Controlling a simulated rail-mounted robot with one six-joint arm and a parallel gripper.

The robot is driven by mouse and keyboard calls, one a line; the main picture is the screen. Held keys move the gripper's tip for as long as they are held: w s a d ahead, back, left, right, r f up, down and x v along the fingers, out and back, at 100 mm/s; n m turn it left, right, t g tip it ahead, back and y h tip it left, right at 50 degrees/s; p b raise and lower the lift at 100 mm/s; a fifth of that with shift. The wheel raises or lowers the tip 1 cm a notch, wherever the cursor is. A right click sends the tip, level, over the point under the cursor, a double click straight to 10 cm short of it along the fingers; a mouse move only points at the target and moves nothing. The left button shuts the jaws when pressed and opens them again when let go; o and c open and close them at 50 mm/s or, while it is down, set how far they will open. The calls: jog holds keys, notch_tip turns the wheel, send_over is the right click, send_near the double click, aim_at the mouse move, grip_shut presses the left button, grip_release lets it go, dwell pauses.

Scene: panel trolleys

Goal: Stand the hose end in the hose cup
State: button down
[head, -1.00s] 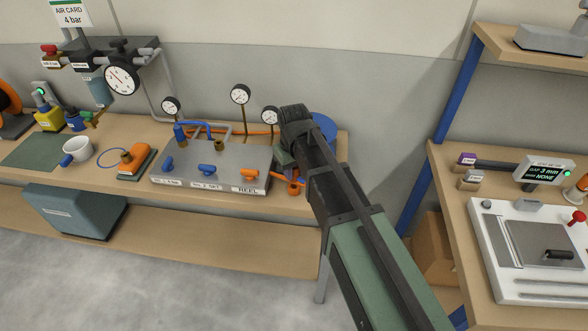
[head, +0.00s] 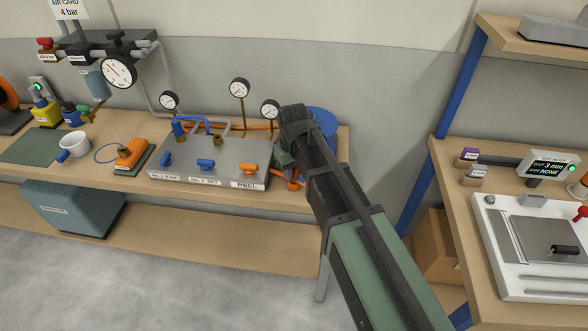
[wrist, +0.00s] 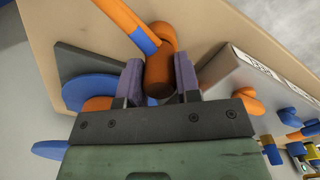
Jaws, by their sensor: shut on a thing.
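In the wrist view, my gripper (wrist: 159,82) is shut on an orange cylindrical piece (wrist: 159,62), one jaw on each side. An orange rod with a blue band (wrist: 142,38) slants up-left from it. I cannot tell for sure whether this piece is the hose end. In the head view, my gripper (head: 287,163) is at the right end of the bench, beside the grey valve block, and largely hides what it holds. An orange hose (head: 245,126) runs behind the block toward a blue drum (head: 322,122).
The grey valve block (head: 210,167), with blue and orange levers and upright fittings, lies close left of my gripper. Gauges (head: 239,89) stand behind it. An orange tool (head: 130,153) rests on a pad further left. A second bench (head: 459,220) is on the right.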

jog(key=shift+f, duration=0.15)
jog(key=c, duration=0.7)
grip_release()
jog(key=shift+c, duration=0.2)
notch_tip(320, 180, up, 8)
jog(key=p, duration=0.8)
jog(key=s+d+m, duration=0.5)
jog(key=s+d, duration=0.8)
jog(key=d, duration=0.4)
jog(key=shift+s+m, duration=0.35)
jog(key=shift+m, duration=0.05)
